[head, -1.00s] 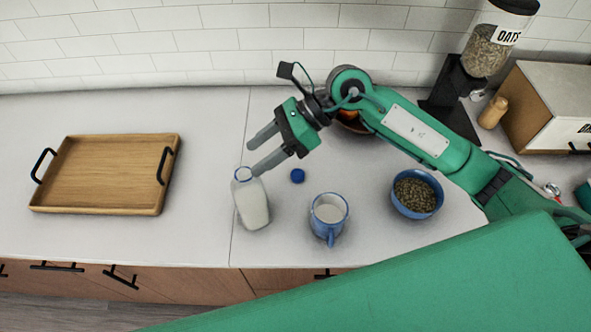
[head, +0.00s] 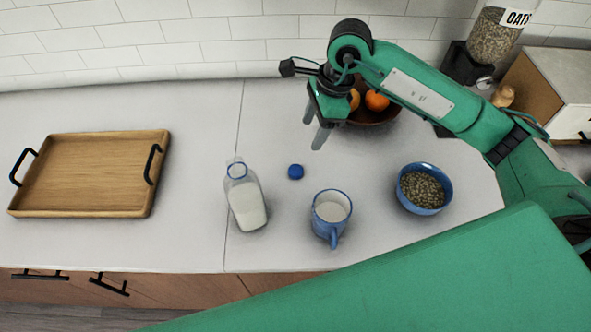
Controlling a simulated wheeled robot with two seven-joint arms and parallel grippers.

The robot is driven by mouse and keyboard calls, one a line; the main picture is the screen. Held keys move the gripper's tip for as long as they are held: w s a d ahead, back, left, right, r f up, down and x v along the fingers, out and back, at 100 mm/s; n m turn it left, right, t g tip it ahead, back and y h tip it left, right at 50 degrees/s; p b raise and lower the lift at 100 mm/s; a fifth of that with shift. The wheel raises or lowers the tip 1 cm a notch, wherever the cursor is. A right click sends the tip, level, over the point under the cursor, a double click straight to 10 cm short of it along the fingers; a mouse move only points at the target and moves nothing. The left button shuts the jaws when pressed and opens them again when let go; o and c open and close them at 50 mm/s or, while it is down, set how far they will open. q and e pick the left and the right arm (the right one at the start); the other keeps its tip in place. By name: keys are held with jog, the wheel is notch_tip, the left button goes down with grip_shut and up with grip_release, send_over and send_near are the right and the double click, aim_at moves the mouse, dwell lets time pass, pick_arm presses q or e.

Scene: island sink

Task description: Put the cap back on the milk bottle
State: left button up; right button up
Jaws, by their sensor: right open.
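The milk bottle (head: 247,204) stands on the counter left of centre, clear-walled with white milk inside and a blue ring at its open, uncapped mouth. The blue cap (head: 295,171) lies on the counter to the right of the bottle's mouth, apart from it. My right gripper (head: 314,135) is open and empty, fingers pointing down, above the counter behind and slightly right of the cap. It touches neither the cap nor the bottle. My left gripper is not in view.
A blue mug (head: 329,222) of milk stands right of the bottle. A blue bowl (head: 411,206) of grains is farther right. A brown fruit bowl (head: 377,115) is behind my right gripper. A wooden tray (head: 20,212) lies at left. An oats dispenser (head: 494,35) stands at back right.

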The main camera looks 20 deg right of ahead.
jog(key=p, duration=0.2)
send_over(296, 170)
jog(key=d, duration=0.2)
jog(key=x, duration=0.2)
jog(key=d+x, duration=0.1)
jog(key=x, duration=0.4)
jog(key=shift+s+d+f, duration=0.1)
jog(key=shift+d+f, duration=0.2)
jog(key=shift+f, duration=0.05)
jog(key=shift+a+f, duration=0.1)
jog(key=shift+f, duration=0.3)
jog(key=shift+a+f+p, duration=0.1)
jog(key=shift+f+p, duration=0.35)
jog(key=shift+p, duration=0.3)
jog(key=p+x, duration=0.1)
jog(key=x, duration=0.2)
jog(key=shift+f+p, duration=0.2)
jog(key=shift+p, duration=0.15)
jog(key=shift+a+f, duration=0.1)
jog(key=shift+f, duration=0.3)
